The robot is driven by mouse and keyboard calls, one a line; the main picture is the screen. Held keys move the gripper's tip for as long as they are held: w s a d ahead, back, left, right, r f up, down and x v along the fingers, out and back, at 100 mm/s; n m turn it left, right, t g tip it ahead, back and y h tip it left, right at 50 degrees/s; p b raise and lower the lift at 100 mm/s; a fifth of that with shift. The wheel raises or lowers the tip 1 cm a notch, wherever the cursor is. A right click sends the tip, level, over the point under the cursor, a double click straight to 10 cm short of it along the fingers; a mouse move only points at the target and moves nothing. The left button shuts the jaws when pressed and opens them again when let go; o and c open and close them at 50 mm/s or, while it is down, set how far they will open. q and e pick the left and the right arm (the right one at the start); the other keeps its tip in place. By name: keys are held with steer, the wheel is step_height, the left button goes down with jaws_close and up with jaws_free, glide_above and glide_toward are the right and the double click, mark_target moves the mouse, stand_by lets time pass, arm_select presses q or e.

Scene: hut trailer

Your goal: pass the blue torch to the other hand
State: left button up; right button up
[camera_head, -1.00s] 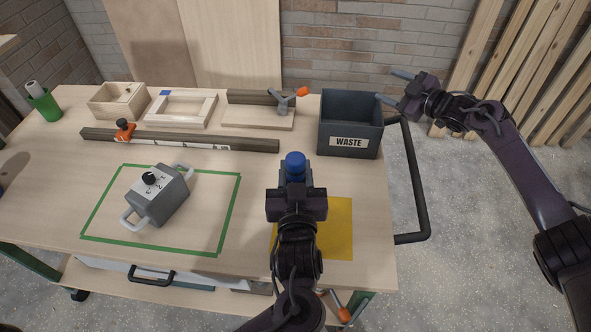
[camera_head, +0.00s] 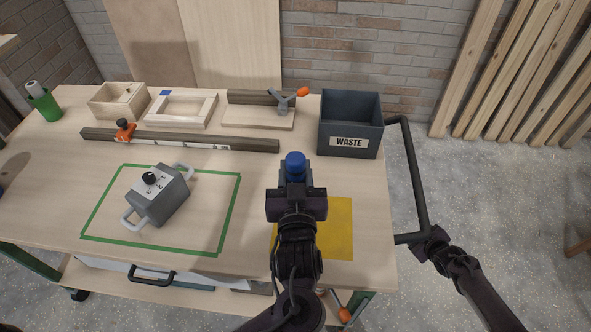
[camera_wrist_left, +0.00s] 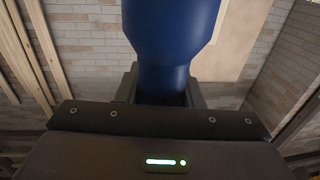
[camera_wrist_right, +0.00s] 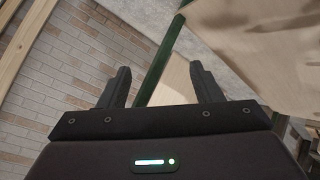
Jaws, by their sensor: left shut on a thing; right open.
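The blue torch (camera_head: 295,164) is held upright in my left gripper (camera_head: 296,182), above the table close to the yellow mat. In the left wrist view the torch (camera_wrist_left: 170,45) rises from between the shut fingers (camera_wrist_left: 165,88), and its upper end runs out of the frame. My right gripper (camera_head: 428,243) is low at the right, by the black rail off the table's right edge, well apart from the torch. In the right wrist view its fingers (camera_wrist_right: 158,88) are spread with nothing between them.
A black WASTE bin (camera_head: 349,142) stands at the table's back right corner. The black rail (camera_head: 414,180) juts out at the right. A grey box with handles (camera_head: 157,195) sits inside green tape. A yellow mat (camera_head: 340,228) lies under my left gripper. Wooden parts line the back.

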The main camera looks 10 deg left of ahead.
steer(key=s+a+f+m+g+h, duration=0.1)
steer(key=s+a+f+m+g, duration=0.15)
steer(key=s+f, duration=0.75)
steer(key=s+a+f+m+g, duration=0.25)
steer(key=s+f, duration=0.35)
steer(key=s, duration=0.8)
steer(key=s+a+f+m+g, duration=0.1)
steer(key=s+a+f+g, duration=0.1)
steer(key=s, duration=0.9)
steer(key=s+a+f+m+g, duration=0.1)
steer(key=s+a+f, duration=0.2)
steer(key=s, duration=0.9)
steer(key=shift+s+a+g+h, duration=0.15)
steer(key=shift+a+g+h, duration=0.1)
steer(key=shift+g+h, duration=0.15)
